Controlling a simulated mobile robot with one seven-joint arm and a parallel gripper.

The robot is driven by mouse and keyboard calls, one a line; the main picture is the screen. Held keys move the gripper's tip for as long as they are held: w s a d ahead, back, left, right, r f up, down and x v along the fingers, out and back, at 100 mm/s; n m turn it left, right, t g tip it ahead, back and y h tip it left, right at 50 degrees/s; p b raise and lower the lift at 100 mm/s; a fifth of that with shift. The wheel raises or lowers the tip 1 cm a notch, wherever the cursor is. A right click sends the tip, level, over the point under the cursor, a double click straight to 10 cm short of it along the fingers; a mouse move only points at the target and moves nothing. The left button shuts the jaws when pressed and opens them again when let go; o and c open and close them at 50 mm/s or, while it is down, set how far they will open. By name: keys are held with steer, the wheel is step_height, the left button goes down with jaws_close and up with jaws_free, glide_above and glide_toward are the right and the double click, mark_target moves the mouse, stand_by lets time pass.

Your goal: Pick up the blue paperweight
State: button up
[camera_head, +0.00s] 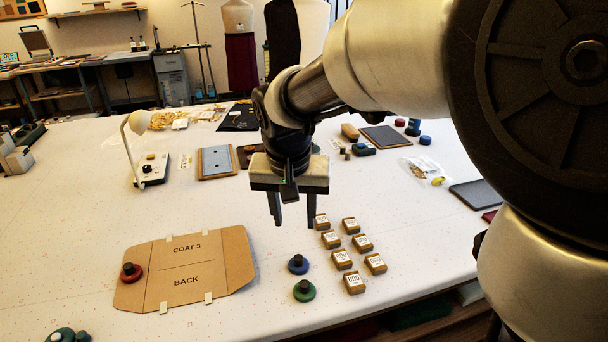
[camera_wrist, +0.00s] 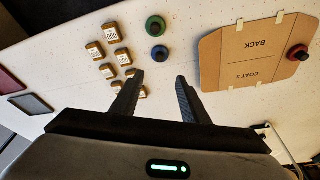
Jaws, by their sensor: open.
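The blue paperweight (camera_head: 298,264) is a round disc with a dark knob on top. It stands on the white table between the cardboard pattern and the small labelled blocks, just behind a green paperweight (camera_head: 304,290). My gripper (camera_head: 292,222) is open and empty, pointing down above the table, behind the blue paperweight in the head view. In the wrist view the blue paperweight (camera_wrist: 159,54) lies ahead of the open fingers (camera_wrist: 160,80), between their lines and apart from them. The green paperweight (camera_wrist: 155,25) is just beyond it.
Several labelled blocks (camera_head: 342,260) stand in two rows close to the right of the paperweights. The cardboard pattern (camera_head: 190,262) lies to the left, with a red paperweight (camera_head: 131,272) on it. A lamp (camera_head: 132,150) and a grey control box stand farther back. Bare table lies in front.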

glide_toward(298, 257)
steer(key=f, duration=0.2)
steer(key=shift+w+b+x, duration=0.2)
steer(key=shift+b+x, duration=0.5)
steer(key=shift+x, duration=2.45)
steer(key=shift+d+r, duration=0.1)
jaws_close()
